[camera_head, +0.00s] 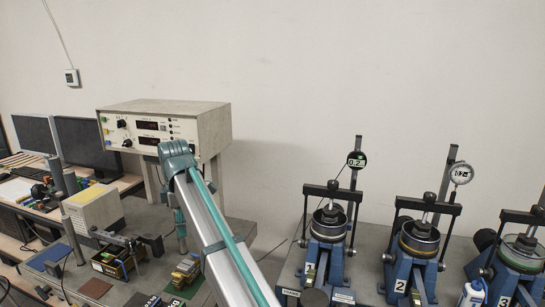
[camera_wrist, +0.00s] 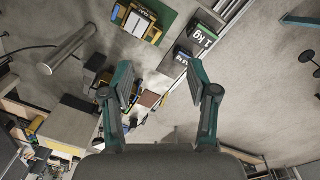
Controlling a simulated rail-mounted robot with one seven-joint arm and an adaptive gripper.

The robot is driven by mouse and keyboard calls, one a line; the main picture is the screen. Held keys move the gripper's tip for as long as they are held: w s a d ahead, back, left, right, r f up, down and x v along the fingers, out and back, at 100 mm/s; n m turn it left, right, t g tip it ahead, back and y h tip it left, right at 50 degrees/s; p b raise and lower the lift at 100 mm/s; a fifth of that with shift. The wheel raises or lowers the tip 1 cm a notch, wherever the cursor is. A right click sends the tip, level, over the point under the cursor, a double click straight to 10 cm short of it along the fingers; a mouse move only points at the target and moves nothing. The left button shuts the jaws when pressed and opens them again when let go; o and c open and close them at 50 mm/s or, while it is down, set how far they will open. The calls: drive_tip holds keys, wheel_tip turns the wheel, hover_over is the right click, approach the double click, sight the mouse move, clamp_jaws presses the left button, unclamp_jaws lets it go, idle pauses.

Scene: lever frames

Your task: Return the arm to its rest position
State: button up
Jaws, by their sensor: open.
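My gripper (camera_wrist: 159,85) is open in the wrist view, its two teal-edged fingers well apart with nothing between them. Beyond the fingers, at a distance, lie a grey bench top, small blocks and a dark weight marked 1 kg (camera_wrist: 203,36). In the head view my arm (camera_head: 222,230) rises from the bottom edge, its teal and grey link slanting up to the left to an elbow in front of the instrument box. A teal part of it hangs down behind, over the left bench. The fingertips cannot be made out clearly there.
A white instrument box (camera_head: 190,122) stands behind my arm. Lever presses numbered 1 (camera_head: 327,232), 2 (camera_head: 412,245) and 3 (camera_head: 512,262) stand at the right. Monitors (camera_head: 85,143) are at far left. A cylinder (camera_wrist: 68,49) lies at upper left in the wrist view.

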drive_tip(key=s+d+f+m, duration=0.3)
drive_tip(key=d+f+m, duration=0.3)
drive_tip(key=f, duration=0.9)
drive_tip(key=s+d+f+m+g+b, duration=0.1)
drive_tip(key=s+d+f+m, duration=0.25)
drive_tip(key=d+f, duration=0.85)
drive_tip(key=s+d+f+m, duration=0.3)
drive_tip(key=d+f+m, duration=0.15)
drive_tip(key=f, duration=1.25)
drive_tip(key=s+d+f+m+g+h+b, duration=0.1)
drive_tip(key=s+d+f+m, duration=0.1)
drive_tip(key=s+d+f, duration=0.6)
drive_tip(key=s+d+f+m+g+b, duration=0.1)
drive_tip(key=s+d+f+m+g, duration=0.1)
drive_tip(key=s+d+f, duration=0.5)
drive_tip(key=s+d+f+m+g, duration=0.1)
drive_tip(key=s+d+f, duration=0.1)
drive_tip(key=s, duration=0.6)
drive_tip(key=s+d+f+m+g, duration=0.1)
drive_tip(key=s+d+f, duration=0.1)
drive_tip(key=s, duration=0.6)
drive_tip(key=s+d+f+g, duration=0.1)
drive_tip(key=s+d+f, duration=0.1)
drive_tip(key=s+f, duration=0.2)
drive_tip(key=s, duration=0.3)
drive_tip(key=shift+s+f+m+y+b, duration=0.3)
drive_tip(key=shift+s+m+b, duration=0.05)
drive_tip(key=shift+s+m, duration=0.05)
